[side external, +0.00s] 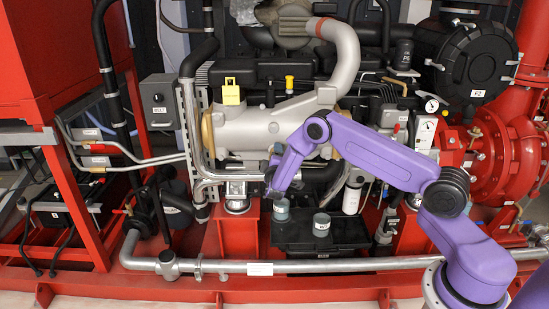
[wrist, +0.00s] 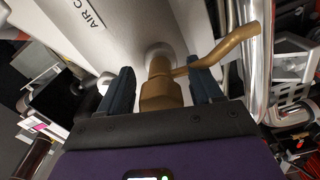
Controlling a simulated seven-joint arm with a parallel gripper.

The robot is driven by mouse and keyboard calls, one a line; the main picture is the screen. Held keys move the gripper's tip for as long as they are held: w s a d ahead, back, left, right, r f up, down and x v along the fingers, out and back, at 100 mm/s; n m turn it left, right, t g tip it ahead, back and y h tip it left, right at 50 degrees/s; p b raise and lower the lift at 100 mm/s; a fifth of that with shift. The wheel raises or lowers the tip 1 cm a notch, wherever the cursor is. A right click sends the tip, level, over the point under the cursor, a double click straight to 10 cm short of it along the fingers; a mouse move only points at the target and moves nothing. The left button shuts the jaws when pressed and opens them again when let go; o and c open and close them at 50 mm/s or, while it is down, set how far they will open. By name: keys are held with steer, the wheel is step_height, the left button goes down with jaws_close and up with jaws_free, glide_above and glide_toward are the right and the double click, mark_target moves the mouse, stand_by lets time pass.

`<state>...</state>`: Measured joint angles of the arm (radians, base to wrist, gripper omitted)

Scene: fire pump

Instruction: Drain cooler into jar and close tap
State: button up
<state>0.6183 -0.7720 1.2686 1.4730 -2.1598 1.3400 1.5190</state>
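The cooler (side external: 262,128) is a large grey cylinder in the middle of the side view. Its pale underside (wrist: 125,30) fills the top of the wrist view. A brass tap (wrist: 160,88) sticks out of it, with its lever (wrist: 228,48) pointing to the upper right. My gripper (wrist: 163,82) is open, with dark fingers on either side of the tap body and visible gaps. In the side view my gripper (side external: 273,184) is below the cooler; the tap is not discernible there. A grey-topped jar (side external: 281,211) stands below my gripper. A second similar jar (side external: 321,225) stands to its right.
Both jars stand on a black box (side external: 325,243). A red post (side external: 238,235) is left of it, and a silver pipe (side external: 345,265) runs in front. A metal pipe (wrist: 265,60) passes close to the lever's right in the wrist view.

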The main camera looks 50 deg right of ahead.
steer(key=v, duration=1.7)
steer(key=shift+a, duration=0.2)
steer(key=shift+s+r, duration=0.1)
steer(key=shift+s, duration=0.05)
steer(key=s+r+g+y, duration=0.1)
steer(key=s+r+g, duration=0.7)
steer(key=s, duration=0.5)
steer(key=s+a+r+n+g+y, duration=0.1)
steer(key=s+y, duration=0.3)
steer(key=s, duration=0.4)
steer(key=s+a+r+n+g+y, duration=0.2)
steer(key=s+a+n+y, duration=0.1)
steer(key=s, duration=0.5)
steer(key=s+a+r+n+g+y, duration=0.1)
steer(key=s+a+y, duration=0.3)
steer(key=s, duration=0.4)
steer(key=shift+a+r+n+g+y, duration=0.35)
steer(key=shift+n+y, duration=0.25)
steer(key=shift+n, duration=0.3)
